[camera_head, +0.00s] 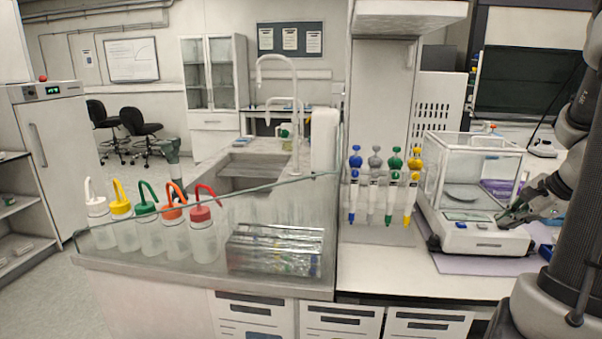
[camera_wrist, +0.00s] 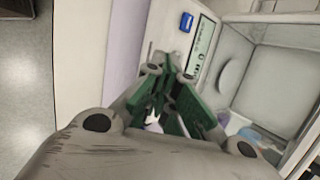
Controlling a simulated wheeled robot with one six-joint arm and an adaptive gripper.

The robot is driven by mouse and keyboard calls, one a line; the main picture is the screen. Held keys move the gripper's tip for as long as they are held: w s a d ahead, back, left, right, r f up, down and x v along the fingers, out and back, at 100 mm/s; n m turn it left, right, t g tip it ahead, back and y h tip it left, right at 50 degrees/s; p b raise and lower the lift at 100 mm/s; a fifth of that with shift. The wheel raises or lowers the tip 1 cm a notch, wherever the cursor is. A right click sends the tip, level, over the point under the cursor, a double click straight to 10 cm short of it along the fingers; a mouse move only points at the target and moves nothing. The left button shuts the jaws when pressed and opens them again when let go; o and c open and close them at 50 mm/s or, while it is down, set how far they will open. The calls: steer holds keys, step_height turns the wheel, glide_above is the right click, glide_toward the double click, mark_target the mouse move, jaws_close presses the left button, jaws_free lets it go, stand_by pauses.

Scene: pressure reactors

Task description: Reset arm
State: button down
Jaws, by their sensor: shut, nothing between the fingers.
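My gripper (camera_head: 507,215) is at the right of the head view, at the front right of the analytical balance (camera_head: 455,236). In the wrist view its green fingers (camera_wrist: 167,82) are closed together with nothing between them. The fingertips are close to the balance's front panel with its small display and blue button (camera_wrist: 187,22); I cannot tell whether they touch it. My arm comes in from the right edge of the head view and is bent down toward the balance.
Pipettes on a stand (camera_head: 383,185) are left of the balance. Wash bottles with coloured caps (camera_head: 204,240) stand behind a glass panel (camera_head: 300,190) at the left. A sink (camera_head: 250,172) with a tall tap lies behind. A strip of counter in front (camera_head: 385,275) is clear.

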steer(key=s+a+r+n+g, duration=0.1)
steer(key=s+a+r+n, duration=0.4)
steer(key=a+n, duration=0.5)
steer(key=s+a+r+n+g+h, duration=0.1)
steer(key=s+a+r+n, duration=0.4)
steer(key=s+a+n, duration=0.5)
steer(key=shift+s+a+r+n+h, duration=0.15)
steer(key=shift+s+a+n+h, duration=0.15)
steer(key=shift+a, duration=0.4)
stand_by(0.3)
